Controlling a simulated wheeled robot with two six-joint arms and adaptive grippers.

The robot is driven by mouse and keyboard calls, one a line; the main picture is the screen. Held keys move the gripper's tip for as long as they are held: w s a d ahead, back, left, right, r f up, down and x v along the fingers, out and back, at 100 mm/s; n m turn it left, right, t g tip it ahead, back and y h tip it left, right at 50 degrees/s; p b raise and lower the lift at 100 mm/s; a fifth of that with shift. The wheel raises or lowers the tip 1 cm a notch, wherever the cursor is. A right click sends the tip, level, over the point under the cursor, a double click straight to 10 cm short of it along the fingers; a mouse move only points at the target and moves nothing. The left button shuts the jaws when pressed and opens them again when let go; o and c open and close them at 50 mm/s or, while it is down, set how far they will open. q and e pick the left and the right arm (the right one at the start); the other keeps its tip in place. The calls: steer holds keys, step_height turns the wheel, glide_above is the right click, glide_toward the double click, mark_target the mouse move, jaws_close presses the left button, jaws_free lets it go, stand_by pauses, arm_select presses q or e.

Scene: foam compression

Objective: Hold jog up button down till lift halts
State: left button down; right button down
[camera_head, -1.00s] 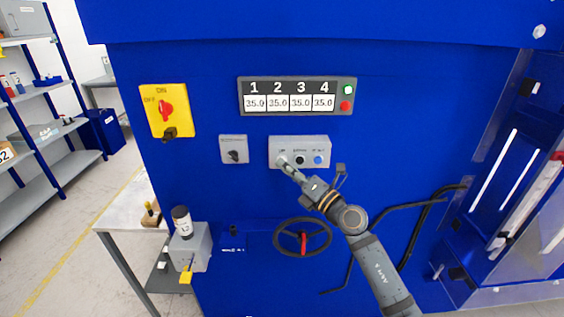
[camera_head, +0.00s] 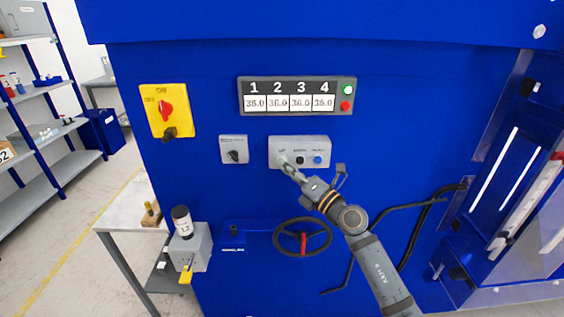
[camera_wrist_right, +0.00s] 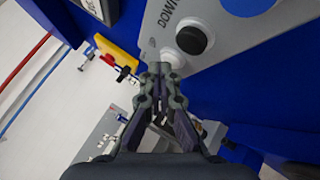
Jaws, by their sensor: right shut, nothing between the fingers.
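The grey jog button panel (camera_head: 299,142) is on the blue machine front, with a black button (camera_head: 300,161) and a blue button (camera_head: 318,160) at its middle and right. My right gripper (camera_head: 287,167) is shut and empty, its fingertips at the panel's left button, labelled UP. The fingertips largely cover that button, so its depth cannot be told. In the right wrist view the closed fingertips (camera_wrist_right: 160,68) meet the panel beside the black button (camera_wrist_right: 191,40) marked DOWN. The display (camera_head: 297,96) reads about 36.0 in all four windows. My left gripper is not in view.
A yellow switch plate (camera_head: 164,110) with a red knob and a small grey switch box (camera_head: 234,149) are left of the panel. A black handwheel (camera_head: 302,237) is below. A grey box (camera_head: 190,247) with a dark-capped cylinder stands at the lower left.

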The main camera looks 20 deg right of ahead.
steer(key=shift+s, duration=0.1)
steer(key=shift+s+a+p, duration=0.25)
steer(key=shift+s+p, duration=0.2)
steer(key=shift+s, duration=0.25)
steer(key=s+p, duration=0.1)
steer(key=s, duration=0.1)
steer(key=s+a+p, duration=0.1)
steer(key=s, duration=0.1)
steer(key=shift+s+a, duration=0.2)
steer(key=shift+s, duration=0.15)
